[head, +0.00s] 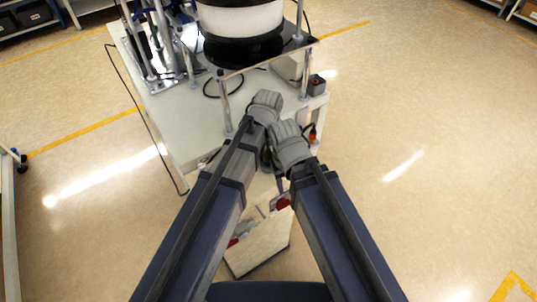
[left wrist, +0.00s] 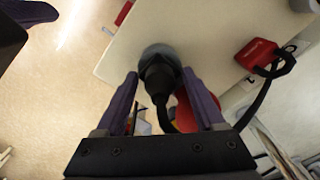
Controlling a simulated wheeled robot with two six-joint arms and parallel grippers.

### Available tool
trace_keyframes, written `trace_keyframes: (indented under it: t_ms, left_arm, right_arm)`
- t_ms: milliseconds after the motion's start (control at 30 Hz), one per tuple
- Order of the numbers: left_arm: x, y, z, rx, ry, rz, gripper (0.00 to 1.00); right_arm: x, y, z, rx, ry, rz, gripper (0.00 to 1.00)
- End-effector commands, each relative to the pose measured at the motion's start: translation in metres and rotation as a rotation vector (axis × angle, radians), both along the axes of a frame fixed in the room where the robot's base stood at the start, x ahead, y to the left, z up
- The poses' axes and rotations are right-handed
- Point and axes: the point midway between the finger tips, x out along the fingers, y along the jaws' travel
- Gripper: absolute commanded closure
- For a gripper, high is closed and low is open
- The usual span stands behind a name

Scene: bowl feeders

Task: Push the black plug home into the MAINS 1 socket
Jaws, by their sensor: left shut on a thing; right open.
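The black plug (left wrist: 157,80) is between the two fingers of my left gripper (left wrist: 160,76), which is shut on it, in the left wrist view. The plug's front meets a round grey socket (left wrist: 158,52) at the edge of the pale bench top. I cannot tell how deep the plug sits, and no MAINS 1 label is readable. A black cable runs from the plug's back to the right. In the head view the left gripper's fingers and the plug are mostly hidden behind my arms. My right gripper (head: 281,187) is open, lower down and partly hidden.
The white bench (head: 185,125) carries a bowl feeder (head: 241,20) on posts. Open floor lies on both sides.

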Motion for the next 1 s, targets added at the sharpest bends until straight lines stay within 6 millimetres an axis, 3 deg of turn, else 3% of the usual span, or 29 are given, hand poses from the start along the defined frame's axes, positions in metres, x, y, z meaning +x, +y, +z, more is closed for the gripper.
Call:
trace_keyframes:
  t_ms: [267,300,500,1000]
  left_arm:
    - [-0.0001,0.0,-0.001,0.0,0.0,0.0,1.0]
    - [-0.0001,0.0,-0.0009,0.0,0.0,0.0,0.25]
    - [0.0,0.0,-0.0009,0.0,0.0,0.0,0.02]
    - [0.0,0.0,0.0023,0.0,0.0,0.0,0.0]
  right_arm:
    - [0.0,0.0,-0.001,0.0,0.0,0.0,0.5]
    - [0.0,0.0,-0.0009,0.0,0.0,0.0,0.5]
    - [-0.0001,0.0,-0.0009,0.0,0.0,0.0,0.5]
    - [0.0,0.0,0.0023,0.0,0.0,0.0,0.5]
